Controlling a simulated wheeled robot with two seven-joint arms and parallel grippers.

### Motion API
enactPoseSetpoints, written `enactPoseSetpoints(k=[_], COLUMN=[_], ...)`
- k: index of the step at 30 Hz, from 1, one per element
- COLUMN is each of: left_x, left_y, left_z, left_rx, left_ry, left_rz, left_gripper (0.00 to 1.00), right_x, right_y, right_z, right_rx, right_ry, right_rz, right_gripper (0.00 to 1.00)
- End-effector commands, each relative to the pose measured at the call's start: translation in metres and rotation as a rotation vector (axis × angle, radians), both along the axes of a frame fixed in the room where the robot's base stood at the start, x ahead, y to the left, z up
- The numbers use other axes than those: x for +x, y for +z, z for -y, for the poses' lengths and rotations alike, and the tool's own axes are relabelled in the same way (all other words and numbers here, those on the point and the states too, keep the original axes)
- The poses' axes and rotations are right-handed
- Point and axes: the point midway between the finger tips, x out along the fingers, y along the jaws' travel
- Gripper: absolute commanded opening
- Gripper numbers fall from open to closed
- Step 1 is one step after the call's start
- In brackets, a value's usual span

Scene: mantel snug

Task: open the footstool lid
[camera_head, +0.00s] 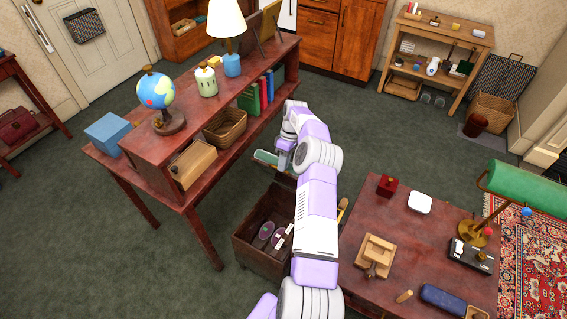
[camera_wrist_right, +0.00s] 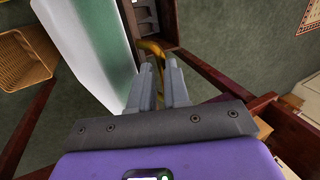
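The footstool (camera_head: 246,251) is a dark wooden box on the floor, with its inside showing in the head view. Purple-and-grey items lie in it. Its lid seems raised at the far side, with a green pad (camera_head: 266,157) showing beside my right gripper (camera_head: 284,147); my right arm hides much of it. In the right wrist view a green-and-white padded slab (camera_wrist_right: 90,45), apparently the lid, stands left of the right gripper (camera_wrist_right: 160,62). The fingers are a little apart, with nothing visible between them. My left gripper is not in view.
A low red-brown table (camera_head: 410,235) with a green lamp and small objects stands right of the footstool. A long shelf table (camera_head: 150,150) with a globe stands to the left. A yellow curved thing (camera_wrist_right: 152,47) lies beyond the fingertips. Green carpet is clear at the lower left.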

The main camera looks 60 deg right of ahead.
Motion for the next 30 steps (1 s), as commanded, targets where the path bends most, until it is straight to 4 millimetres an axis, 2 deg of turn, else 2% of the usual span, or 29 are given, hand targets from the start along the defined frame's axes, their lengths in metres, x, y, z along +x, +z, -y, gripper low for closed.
enactPoseSetpoints(k=[1,4,5,21,25,30], left_x=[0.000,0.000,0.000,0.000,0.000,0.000], left_y=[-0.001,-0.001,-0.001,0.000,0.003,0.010], left_z=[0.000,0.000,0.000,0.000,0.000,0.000], left_rx=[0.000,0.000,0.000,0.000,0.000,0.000], left_ry=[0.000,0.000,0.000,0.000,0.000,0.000], left_rz=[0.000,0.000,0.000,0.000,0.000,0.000], left_gripper=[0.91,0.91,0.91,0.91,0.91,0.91], right_x=[-0.005,-0.005,-0.005,-0.004,-0.003,-0.001], right_y=[-0.005,-0.005,-0.005,-0.002,0.009,0.038], right_z=[0.003,0.003,0.003,0.002,0.006,0.015], right_rx=[-0.006,-0.007,-0.007,-0.003,-0.005,-0.006], right_ry=[-0.003,-0.003,-0.004,-0.003,-0.004,-0.003], right_rz=[-0.010,-0.010,-0.009,-0.008,-0.006,-0.003], right_gripper=[0.21,0.36,0.38,0.38,0.38,0.38])
